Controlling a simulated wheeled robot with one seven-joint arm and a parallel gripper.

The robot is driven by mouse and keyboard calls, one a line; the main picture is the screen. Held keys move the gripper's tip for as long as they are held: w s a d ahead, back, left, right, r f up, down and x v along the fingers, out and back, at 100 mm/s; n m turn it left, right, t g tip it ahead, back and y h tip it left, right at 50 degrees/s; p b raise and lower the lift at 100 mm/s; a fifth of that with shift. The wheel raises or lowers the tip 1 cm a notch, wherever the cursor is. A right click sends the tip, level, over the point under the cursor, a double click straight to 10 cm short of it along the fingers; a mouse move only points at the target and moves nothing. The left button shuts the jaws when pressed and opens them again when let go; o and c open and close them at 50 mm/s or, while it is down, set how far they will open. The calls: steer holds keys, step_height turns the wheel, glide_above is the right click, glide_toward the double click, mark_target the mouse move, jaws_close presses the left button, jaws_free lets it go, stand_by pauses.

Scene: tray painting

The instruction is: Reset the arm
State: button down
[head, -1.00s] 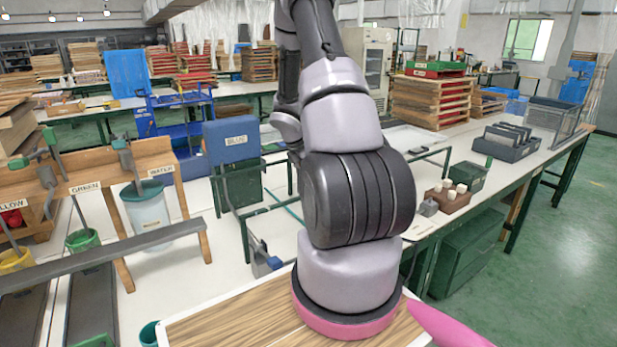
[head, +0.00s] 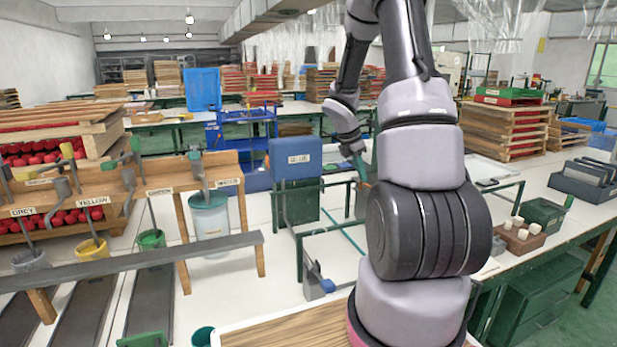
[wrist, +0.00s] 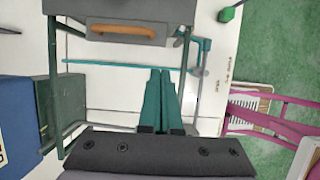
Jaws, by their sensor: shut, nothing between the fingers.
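My arm (head: 415,165) rises at the right of the middle in the head view, folded back on itself with the far part beyond the big black joint. My gripper (head: 360,166) hangs behind the arm, beside the blue box, and is partly hidden. In the wrist view my gripper's two teal fingers (wrist: 159,75) lie together with nothing between them.
The blue box (head: 295,158) stands left of my gripper. A dark fixture with a wooden handle (wrist: 125,29) and green legs is ahead in the wrist view. Labelled buckets, such as the yellow one (head: 90,248), line the left. A wooden block rack (head: 518,238) is right.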

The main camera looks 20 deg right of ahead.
steer(key=s+a+r+m+t, duration=0.25)
steer(key=a+r+m, duration=0.35)
steer(key=r, duration=0.5)
steer(key=s+a+r+m+t+y, duration=0.4)
steer(key=s+a+r+m+y, duration=0.2)
steer(key=s+a+r+m, duration=0.9)
steer(key=s+a+m, duration=0.1)
steer(key=s+a, duration=0.2)
steer(key=shift+s+t, duration=0.35)
steer(key=shift+s, duration=0.05)
